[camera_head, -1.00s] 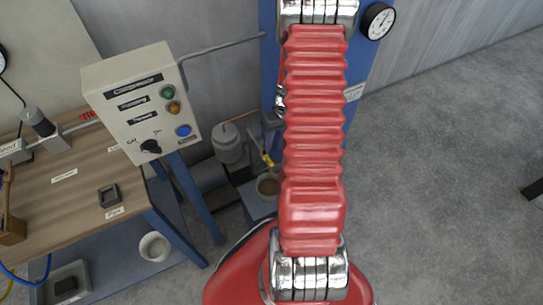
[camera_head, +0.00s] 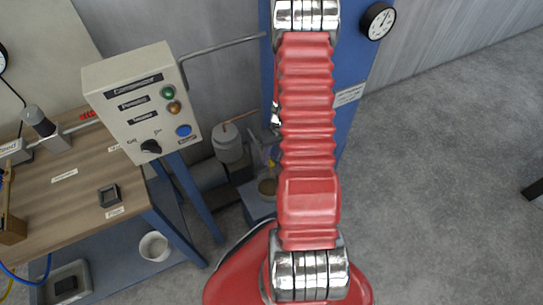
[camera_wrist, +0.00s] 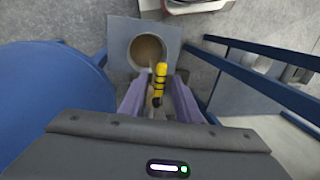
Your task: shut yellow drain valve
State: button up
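The yellow drain valve handle (camera_wrist: 160,82), with black bands, shows in the wrist view between the two purple fingers of my gripper (camera_wrist: 159,95). The fingers are apart, with a gap on each side of the handle, so my gripper is open around or above it; the exact depth is hard to tell. Beyond the handle is a grey block with a round cup (camera_wrist: 132,30) holding brown liquid. In the head view the valve is small and mostly hidden by my gripper and red arm, near the cup (camera_head: 267,187).
A blue cylinder (camera_wrist: 55,85) stands close left of my gripper in the wrist view, and a blue frame rail (camera_wrist: 255,78) runs on the right. In the head view, a control box (camera_head: 142,103) and wooden workbench (camera_head: 70,185) stand left; open floor (camera_head: 440,180) lies right.

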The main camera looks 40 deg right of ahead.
grip_shut()
dwell(0.4)
